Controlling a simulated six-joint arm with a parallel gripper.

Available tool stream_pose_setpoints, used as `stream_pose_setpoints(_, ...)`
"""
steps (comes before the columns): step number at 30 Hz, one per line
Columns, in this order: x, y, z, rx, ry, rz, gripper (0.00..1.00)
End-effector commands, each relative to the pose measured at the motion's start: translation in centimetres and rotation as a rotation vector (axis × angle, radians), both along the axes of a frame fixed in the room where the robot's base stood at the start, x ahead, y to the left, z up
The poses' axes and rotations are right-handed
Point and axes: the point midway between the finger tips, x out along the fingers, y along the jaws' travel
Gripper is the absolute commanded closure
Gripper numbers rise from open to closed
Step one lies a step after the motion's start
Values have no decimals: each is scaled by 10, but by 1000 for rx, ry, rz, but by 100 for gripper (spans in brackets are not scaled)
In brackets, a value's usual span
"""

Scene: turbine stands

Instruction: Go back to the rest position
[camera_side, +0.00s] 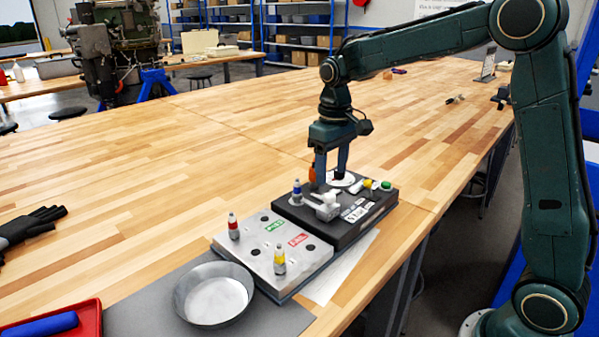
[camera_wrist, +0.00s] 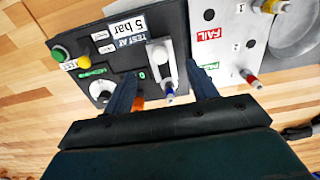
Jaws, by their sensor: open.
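My gripper (camera_side: 330,182) points down, open, over the back part of a black test station (camera_side: 318,228). In the wrist view the gripper (camera_wrist: 162,76) has its two fingers wide apart with nothing clamped between them. A small blue-topped piece (camera_side: 297,192) stands upright at the station's left end, apart from the fingers; it also shows in the wrist view (camera_wrist: 169,94), in line with the gap between them. A small orange part (camera_side: 312,176) shows beside one finger; I cannot tell what it belongs to.
A grey plate (camera_side: 262,250) with green and red labels holds a red-topped piece (camera_side: 233,228) and a yellow-topped piece (camera_side: 279,261). A white clamp-like fixture (camera_side: 327,206) rises from the station. A round pan (camera_side: 184,300) stands at front left. The table behind is mostly clear.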

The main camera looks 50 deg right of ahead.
Motion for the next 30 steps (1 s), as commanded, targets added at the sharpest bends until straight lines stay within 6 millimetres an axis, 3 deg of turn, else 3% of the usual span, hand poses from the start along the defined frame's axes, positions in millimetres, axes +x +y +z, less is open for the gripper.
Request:
stream_pose_setpoints(8, -29, 8, 25, -5, -60, 0, 42)
stream_pose_setpoints(18, -92, 23, 59, -11, -177, 1, 42)
stream_pose_setpoints(30, -170, 36, 72, -11, -318, 1, 42)
